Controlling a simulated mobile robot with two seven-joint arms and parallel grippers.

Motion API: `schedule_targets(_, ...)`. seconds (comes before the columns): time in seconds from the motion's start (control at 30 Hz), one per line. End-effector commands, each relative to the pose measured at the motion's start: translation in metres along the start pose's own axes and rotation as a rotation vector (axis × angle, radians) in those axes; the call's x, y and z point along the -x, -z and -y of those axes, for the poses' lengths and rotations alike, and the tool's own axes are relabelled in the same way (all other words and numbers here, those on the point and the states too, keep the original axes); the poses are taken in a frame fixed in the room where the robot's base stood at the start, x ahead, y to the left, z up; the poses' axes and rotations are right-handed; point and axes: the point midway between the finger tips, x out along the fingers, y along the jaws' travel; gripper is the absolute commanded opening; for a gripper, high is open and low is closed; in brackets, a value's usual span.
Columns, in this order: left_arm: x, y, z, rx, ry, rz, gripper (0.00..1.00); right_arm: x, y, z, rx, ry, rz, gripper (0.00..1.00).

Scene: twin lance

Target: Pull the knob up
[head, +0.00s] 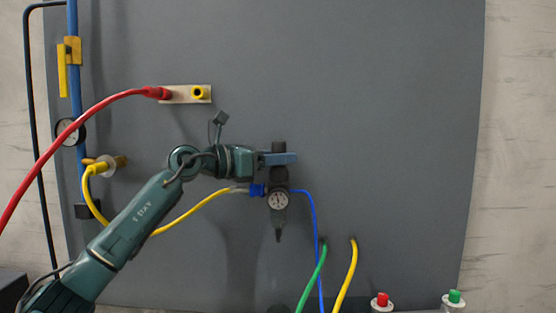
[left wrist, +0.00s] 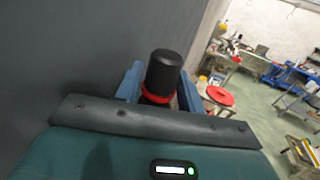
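The knob is a black cylinder (head: 278,147) on top of a small regulator with a round gauge (head: 278,199), mounted on the grey panel. In the left wrist view the knob (left wrist: 164,72) stands upright, with a red ring (left wrist: 156,98) showing at its lower edge. My left gripper (head: 280,159) reaches in from the left, level with the knob's lower part. Its blue fingers (left wrist: 158,88) lie on both sides of the knob. Whether they touch it I cannot tell. One finger hides part of the knob in the head view. My right gripper is not in view.
A yellow hose (head: 195,211) and a blue hose (head: 313,215) join the regulator. A red hose (head: 85,113) runs to a plate at upper left. Green (head: 314,277) and yellow hoses hang below right. Red (head: 381,299) and green (head: 454,296) buttons stand at the bottom right.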

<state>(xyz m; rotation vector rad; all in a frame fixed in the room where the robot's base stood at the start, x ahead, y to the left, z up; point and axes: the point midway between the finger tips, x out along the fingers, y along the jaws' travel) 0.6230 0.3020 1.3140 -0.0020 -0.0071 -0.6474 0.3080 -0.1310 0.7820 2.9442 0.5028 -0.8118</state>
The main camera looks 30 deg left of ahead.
Motion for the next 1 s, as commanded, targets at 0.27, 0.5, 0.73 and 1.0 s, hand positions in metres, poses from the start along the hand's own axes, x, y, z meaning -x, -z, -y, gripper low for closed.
schedule_targets(0.27,0.000,0.002,0.000,0.000,0.001,-0.005,0.56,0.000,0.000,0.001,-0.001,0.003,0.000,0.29)
schedule_targets(0.5,0.003,0.003,0.000,0.000,0.001,-0.006,0.56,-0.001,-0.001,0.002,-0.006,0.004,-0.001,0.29)
schedule_targets(0.73,0.040,0.006,-0.002,-0.003,-0.004,-0.008,0.56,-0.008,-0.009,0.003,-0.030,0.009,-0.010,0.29)
schedule_targets(1.0,0.099,0.006,-0.001,-0.001,-0.003,-0.008,0.56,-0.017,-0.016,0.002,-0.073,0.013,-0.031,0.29)
